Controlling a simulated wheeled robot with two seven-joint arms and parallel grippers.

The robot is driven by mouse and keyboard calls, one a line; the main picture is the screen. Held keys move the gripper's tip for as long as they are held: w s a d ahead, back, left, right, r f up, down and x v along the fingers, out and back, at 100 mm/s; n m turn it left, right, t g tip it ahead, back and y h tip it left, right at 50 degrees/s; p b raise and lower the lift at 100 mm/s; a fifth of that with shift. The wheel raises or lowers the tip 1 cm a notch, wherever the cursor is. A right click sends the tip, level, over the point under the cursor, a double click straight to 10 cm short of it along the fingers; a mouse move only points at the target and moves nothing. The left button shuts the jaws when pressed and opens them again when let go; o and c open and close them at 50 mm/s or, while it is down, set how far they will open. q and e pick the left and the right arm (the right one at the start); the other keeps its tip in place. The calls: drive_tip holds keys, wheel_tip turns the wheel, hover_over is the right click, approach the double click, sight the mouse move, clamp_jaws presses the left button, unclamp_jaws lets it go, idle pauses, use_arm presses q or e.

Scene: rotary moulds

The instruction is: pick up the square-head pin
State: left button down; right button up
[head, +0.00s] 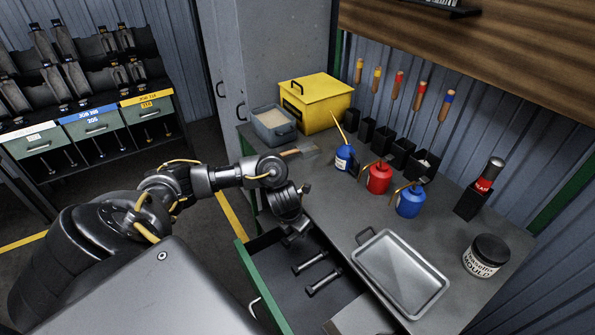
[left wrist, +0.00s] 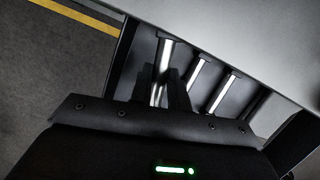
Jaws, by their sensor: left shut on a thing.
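The green-fronted drawer (head: 262,288) stands open below the bench, with metal pins lying in it. Two pins, one nearer the gripper (head: 310,263) and one nearer me (head: 323,283), show in the head view. My left gripper (head: 292,238) reaches down into the drawer's far end. In the left wrist view its fingers (left wrist: 160,88) are shut on a bright pin (left wrist: 163,62), seen between them. Two other pins, a middle one (left wrist: 197,72) and a right one (left wrist: 222,92), lie beside it. I cannot tell the head shapes. My right gripper is not in view.
The bench edge overhangs the drawer. A mould rack (head: 88,125) stands at the left.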

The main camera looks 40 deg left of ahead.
use_arm(q)
drive_tip(key=s+d+p, duration=0.2)
drive_tip(key=d, duration=0.7)
drive_tip(key=s+d+p, duration=0.1)
drive_tip(key=s+d, duration=0.2)
drive_tip(key=d, duration=0.6)
drive_tip(key=shift+s+d+f+p, duration=0.15)
drive_tip(key=shift+s+d+p, duration=0.1)
drive_tip(key=shift+d+p, duration=0.1)
